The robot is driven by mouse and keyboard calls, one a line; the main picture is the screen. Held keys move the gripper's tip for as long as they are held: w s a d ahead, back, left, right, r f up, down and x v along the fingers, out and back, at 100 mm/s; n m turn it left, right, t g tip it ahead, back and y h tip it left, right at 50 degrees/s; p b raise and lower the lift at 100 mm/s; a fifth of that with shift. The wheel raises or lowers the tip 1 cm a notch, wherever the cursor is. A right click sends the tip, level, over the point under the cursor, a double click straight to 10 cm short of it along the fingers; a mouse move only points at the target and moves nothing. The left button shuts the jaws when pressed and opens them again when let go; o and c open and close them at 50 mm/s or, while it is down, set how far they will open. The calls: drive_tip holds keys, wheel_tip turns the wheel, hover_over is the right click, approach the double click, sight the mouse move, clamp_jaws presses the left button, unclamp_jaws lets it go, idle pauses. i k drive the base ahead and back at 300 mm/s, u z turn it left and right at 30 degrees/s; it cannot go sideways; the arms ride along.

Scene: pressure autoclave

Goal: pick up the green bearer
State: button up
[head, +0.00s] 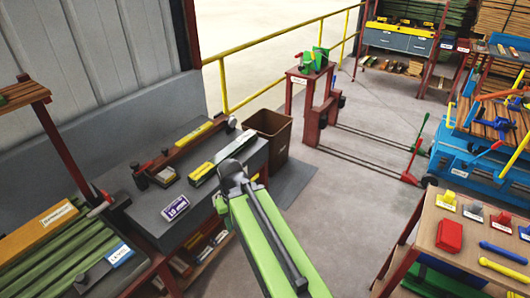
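Several long green beams (48,262) lie side by side on a rack at the lower left; they may be bearers, but I cannot tell which one is the green bearer. A small green item (319,60) stands on a red stand at the back. My arm reaches up from the bottom centre, and its dark end, my gripper (232,172), is over the right part of the grey bench. Its fingers are not clear, so I cannot tell open from shut, and nothing shows held in it.
The grey bench (155,212) carries a boxed item (175,208) and tools. A brown bin (271,134) stands behind it. A wooden table (437,222) with a red box (449,236) and blue carts (470,158) are at right. Open floor (345,190) lies between.

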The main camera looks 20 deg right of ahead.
sight(197, 178)
drive_tip(key=z, duration=0.25)
drive_tip(key=i, duration=1.05)
drive_tip(key=u, duration=5.85)
drive_tip(key=i, duration=0.1)
drive_tip(key=z, duration=3.45)
